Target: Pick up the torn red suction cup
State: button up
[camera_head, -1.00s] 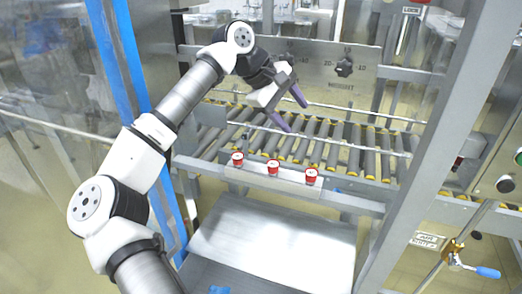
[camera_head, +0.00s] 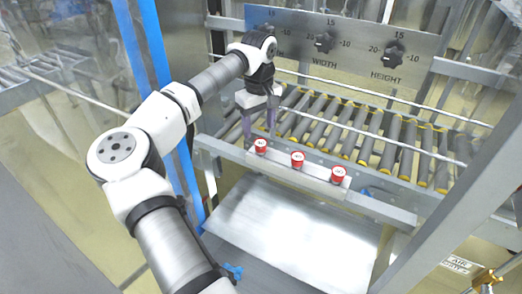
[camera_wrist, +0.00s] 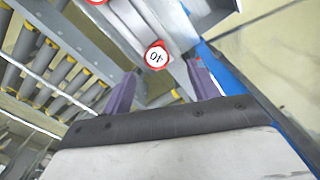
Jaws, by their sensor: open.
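Three red suction cups with white tops stand in a row on a metal ledge (camera_head: 318,180): the left cup (camera_head: 261,146), the middle cup (camera_head: 297,159) and the right cup (camera_head: 338,174). I cannot tell which is torn. My gripper (camera_head: 258,132) points down beside and just above the left cup, its purple fingers open and empty. In the wrist view, a cup (camera_wrist: 157,55) with a marked white top lies between the finger directions, near the open fingertips (camera_wrist: 162,70). Another cup (camera_wrist: 97,2) is cut off at the top edge.
A roller conveyor (camera_head: 350,132) with a guide rail runs behind the ledge. A panel (camera_head: 350,48) with width and height knobs stands above it. A sloped metal plate (camera_head: 290,225) lies below the ledge. A blue-edged frame post (camera_head: 165,90) is at left, close to my arm.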

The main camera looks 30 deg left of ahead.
aim_at(261, 142)
jog(key=shift+w+d+f+p, duration=0.1)
jog(key=shift+f+p, duration=0.4)
jog(key=shift+f, duration=0.9)
jog(key=shift+w+d+f+p, duration=0.1)
jog(key=shift+f+p, duration=0.4)
jog(key=shift+f, duration=0.9)
jog(key=shift+a, duration=0.1)
grip_shut()
jog(key=shift+r, duration=0.15)
